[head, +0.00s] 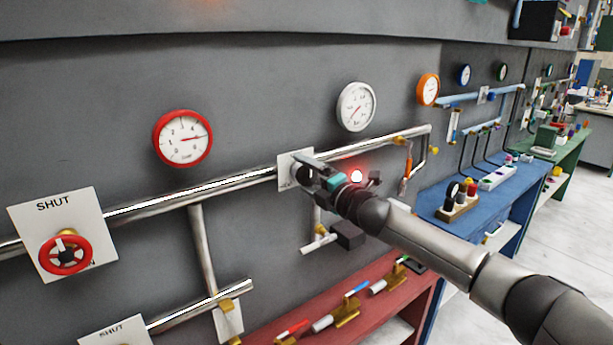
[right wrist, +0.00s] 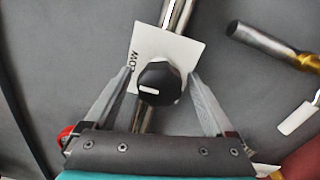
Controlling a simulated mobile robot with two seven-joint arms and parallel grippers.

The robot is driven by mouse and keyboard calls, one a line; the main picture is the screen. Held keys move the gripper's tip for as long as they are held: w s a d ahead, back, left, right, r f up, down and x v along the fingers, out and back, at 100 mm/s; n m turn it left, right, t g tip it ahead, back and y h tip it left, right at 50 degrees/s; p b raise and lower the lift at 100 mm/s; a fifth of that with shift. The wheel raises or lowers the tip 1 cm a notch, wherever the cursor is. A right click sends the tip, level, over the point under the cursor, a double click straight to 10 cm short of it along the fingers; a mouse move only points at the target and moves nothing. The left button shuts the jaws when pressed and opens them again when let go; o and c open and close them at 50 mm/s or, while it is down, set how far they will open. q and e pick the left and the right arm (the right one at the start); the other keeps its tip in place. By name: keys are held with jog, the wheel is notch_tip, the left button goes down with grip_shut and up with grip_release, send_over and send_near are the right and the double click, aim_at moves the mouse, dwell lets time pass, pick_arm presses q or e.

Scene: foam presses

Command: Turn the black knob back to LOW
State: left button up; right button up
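The black knob (right wrist: 160,82) sits on a white plate (right wrist: 178,48) over a steel pipe. In the right wrist view, its white mark lies on the knob's lower left part. The word LOW is printed sideways at the plate's left edge. My right gripper (right wrist: 159,76) is open, with one finger on each side of the knob and a small gap at both sides. In the head view the right gripper (head: 308,168) reaches the white plate (head: 285,160) and hides most of the knob. My left gripper is out of view.
A red gauge (head: 183,138) and a white gauge (head: 356,106) hang above the pipe. A red valve wheel (head: 66,255) on a SHUT plate is at the left. A red bench (head: 375,313) with several fittings stands below; a blue bench (head: 507,215) is to the right.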

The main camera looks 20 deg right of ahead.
jog(key=b+v, duration=0.3)
jog(key=v, duration=1.2)
jog(key=shift+b, duration=0.4)
jog(key=shift+s+r, duration=0.1)
